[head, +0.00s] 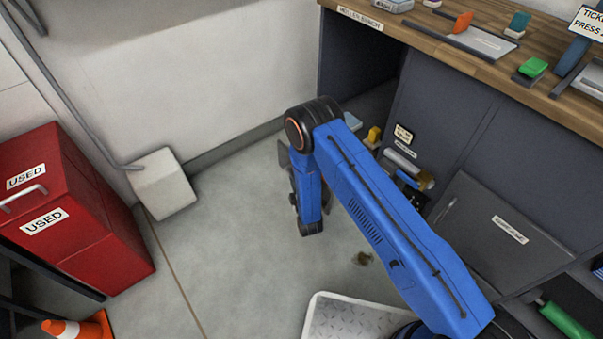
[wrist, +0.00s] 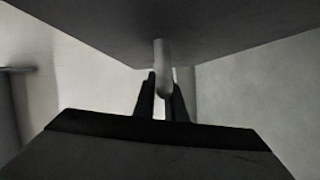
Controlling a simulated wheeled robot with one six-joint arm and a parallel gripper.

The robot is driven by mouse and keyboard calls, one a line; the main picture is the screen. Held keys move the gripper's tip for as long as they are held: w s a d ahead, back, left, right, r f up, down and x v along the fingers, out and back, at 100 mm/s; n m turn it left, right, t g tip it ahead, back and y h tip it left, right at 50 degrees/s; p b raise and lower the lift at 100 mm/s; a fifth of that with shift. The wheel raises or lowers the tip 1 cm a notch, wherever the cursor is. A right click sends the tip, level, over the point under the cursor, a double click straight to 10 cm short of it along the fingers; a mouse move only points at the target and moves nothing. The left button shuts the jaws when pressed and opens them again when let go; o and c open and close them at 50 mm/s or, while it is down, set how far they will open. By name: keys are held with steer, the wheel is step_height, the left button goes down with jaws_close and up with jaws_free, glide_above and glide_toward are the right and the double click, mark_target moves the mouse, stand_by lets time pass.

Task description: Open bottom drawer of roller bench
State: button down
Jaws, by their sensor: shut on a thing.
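The roller bench (head: 360,60) is a dark grey cabinet with a wooden top at the back right of the head view. In the wrist view my gripper (wrist: 163,80) has its two dark fingers on either side of a pale handle bar (wrist: 160,55) and is shut on it. The bar stands out from a broad dark panel (wrist: 90,22), which looks like a drawer front. A thin grey plate edge (head: 284,154) shows beside my wrist. How far the drawer is out, I cannot tell.
A red cabinet (head: 110,205) marked USED stands left, beside a pale block (head: 162,185). An orange cone (head: 75,328) is at bottom left. The floor (head: 230,250) left of my arm is clear.

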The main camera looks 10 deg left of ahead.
steer(key=shift+s+a, duration=0.35)
steer(key=shift+s, duration=0.2)
steer(key=c, duration=1.8)
jaws_free()
steer(key=shift+f, duration=0.1)
steer(key=v, duration=1.7)
steer(key=shift+s+d, duration=0.1)
steer(key=shift+d, duration=0.05)
